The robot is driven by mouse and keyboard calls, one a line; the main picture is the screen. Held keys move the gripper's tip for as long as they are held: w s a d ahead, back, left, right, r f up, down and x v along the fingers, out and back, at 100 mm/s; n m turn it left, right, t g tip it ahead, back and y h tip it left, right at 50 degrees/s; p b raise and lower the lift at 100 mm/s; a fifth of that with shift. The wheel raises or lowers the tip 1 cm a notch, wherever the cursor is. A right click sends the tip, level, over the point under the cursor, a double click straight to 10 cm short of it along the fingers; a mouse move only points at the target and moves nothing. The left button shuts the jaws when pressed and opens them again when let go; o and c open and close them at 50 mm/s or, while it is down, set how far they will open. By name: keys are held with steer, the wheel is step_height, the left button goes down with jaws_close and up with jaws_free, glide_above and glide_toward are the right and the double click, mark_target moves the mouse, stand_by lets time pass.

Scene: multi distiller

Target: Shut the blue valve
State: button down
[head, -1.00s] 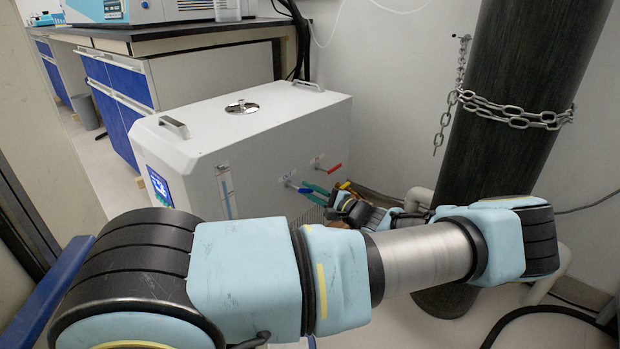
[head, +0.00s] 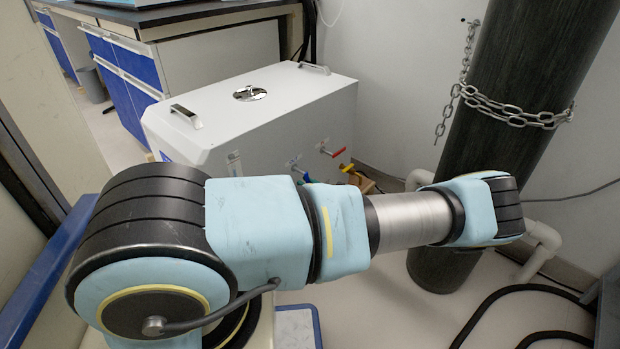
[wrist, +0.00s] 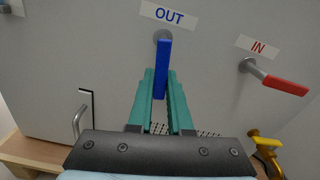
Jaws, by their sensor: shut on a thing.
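The blue valve (wrist: 163,62) sits under the OUT label (wrist: 168,14) on the front of a white machine (head: 270,125). In the wrist view its lever hangs straight down from the round fitting. My gripper (wrist: 162,84) has its two green fingers on either side of the blue lever, shut on it. In the head view the blue valve (head: 305,175) shows just above my arm. My gripper is hidden behind the arm there.
A red lever (wrist: 286,85) under the IN label is right of the blue valve, slanting down right. A yellow valve (wrist: 265,142) is lower right. A dark cylinder (head: 530,110) with a chain stands right of the machine. Black hoses (head: 500,295) lie on the floor at right.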

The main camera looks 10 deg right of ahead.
steer(key=shift+s+a+f+m+p, duration=0.1)
steer(key=shift+s+a+m+p, duration=0.1)
steer(key=shift+m, duration=0.3)
steer(key=shift+s+a+m+p, duration=0.1)
steer(key=shift+m+p, duration=0.05)
steer(key=shift+m, duration=0.35)
steer(key=c, duration=0.8)
jaws_free()
steer(key=shift+c, duration=0.2)
steer(key=v, duration=1)
steer(key=shift+s+d+p, duration=0.3)
steer(key=shift+p, duration=0.15)
